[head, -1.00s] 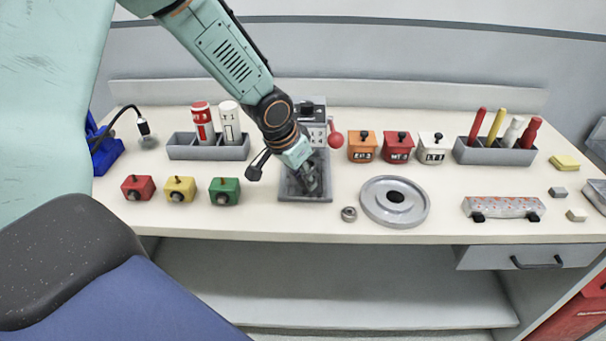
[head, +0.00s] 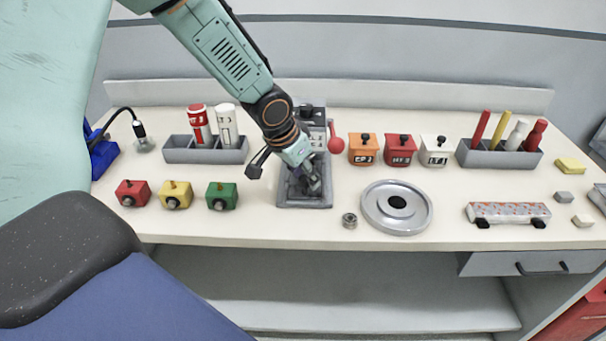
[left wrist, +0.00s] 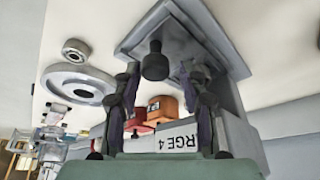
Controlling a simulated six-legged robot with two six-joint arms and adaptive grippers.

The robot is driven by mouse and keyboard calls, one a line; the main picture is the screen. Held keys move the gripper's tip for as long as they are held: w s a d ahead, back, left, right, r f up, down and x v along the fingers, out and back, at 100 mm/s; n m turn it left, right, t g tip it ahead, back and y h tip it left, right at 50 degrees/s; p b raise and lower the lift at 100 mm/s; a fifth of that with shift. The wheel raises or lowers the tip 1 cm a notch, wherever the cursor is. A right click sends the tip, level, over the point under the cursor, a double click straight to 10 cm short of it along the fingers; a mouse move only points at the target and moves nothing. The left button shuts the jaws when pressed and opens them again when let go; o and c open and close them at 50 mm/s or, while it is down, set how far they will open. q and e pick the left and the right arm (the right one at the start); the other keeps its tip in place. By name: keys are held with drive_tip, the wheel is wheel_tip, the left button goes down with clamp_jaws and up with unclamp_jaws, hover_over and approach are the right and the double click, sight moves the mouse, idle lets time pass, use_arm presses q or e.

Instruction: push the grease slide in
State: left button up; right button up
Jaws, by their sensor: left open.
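The grey grease station (head: 304,204) stands mid-bench, with a flat tray-like base in front and a taller body behind. A red ball-ended lever (head: 337,142) is at its right side. My left gripper (head: 314,184) is low over the base, pointing down. In the left wrist view its two fingers (left wrist: 165,78) are apart, with nothing held between them. A black knob (left wrist: 155,64) on the grey station shows just beyond the fingertips; I cannot tell whether they touch. The slide is not clearly distinguishable, and the gripper partly hides the base. My right gripper is not in view.
Red, yellow and green blocks (head: 175,195) stand left of the station. A metal ring (head: 349,220) and a round grey disc (head: 397,207) lie right of it. Labelled pots (head: 398,150) stand behind the disc. Grey racks (head: 206,155) hold bottles at the back.

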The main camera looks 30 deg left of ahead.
use_arm(q)
drive_tip(key=shift+o, duration=0.3)
drive_tip(key=shift+s+d+r, duration=0.1)
drive_tip(key=shift+s, duration=0.1)
drive_tip(key=v, duration=1.2)
idle(0.3)
